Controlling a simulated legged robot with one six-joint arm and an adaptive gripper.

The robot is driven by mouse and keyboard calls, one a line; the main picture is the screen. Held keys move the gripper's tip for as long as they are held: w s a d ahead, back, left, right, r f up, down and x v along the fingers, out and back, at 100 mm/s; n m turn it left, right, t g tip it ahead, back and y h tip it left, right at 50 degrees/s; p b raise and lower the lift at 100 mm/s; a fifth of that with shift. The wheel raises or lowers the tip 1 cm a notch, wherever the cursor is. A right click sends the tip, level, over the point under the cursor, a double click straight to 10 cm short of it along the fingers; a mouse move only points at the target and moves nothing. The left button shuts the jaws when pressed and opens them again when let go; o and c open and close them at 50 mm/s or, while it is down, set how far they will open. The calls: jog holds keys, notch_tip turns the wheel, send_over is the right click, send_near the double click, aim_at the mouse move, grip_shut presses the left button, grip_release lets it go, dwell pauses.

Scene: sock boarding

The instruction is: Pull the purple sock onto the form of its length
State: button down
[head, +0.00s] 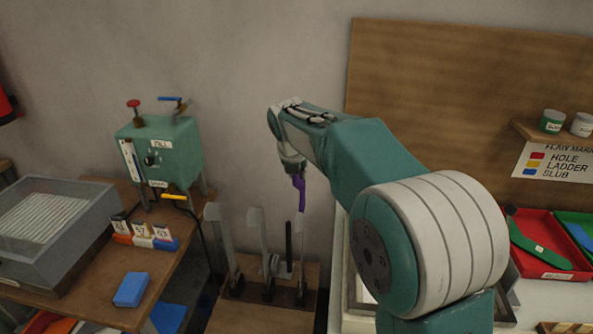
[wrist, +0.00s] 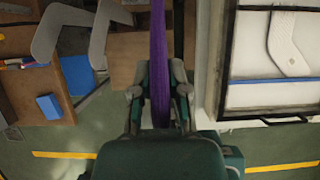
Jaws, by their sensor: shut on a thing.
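The purple sock (head: 300,190) hangs below my gripper (head: 292,163) in the head view, just at the top of the rightmost upright form (head: 302,245). I cannot tell whether its mouth is around the form or only in front of it. In the wrist view the sock (wrist: 158,50) is a long narrow purple strip between the fingers of my gripper (wrist: 159,95), which is shut on it. Two other grey foot-shaped forms stand to the left, the left form (head: 222,243) and the middle form (head: 259,240); they also show in the wrist view.
The forms stand on a wooden base (head: 250,318). A bench at left holds a green machine (head: 165,150), a grey box (head: 50,230), numbered tags and a blue block (head: 131,289). At right are a white-framed table, a red tray (head: 545,262) and a wooden board (head: 440,80).

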aim_at(297, 220)
jog(key=shift+f, duration=7.75)
jog(key=c, duration=0.5)
grip_release()
jog(key=shift+c, duration=0.2)
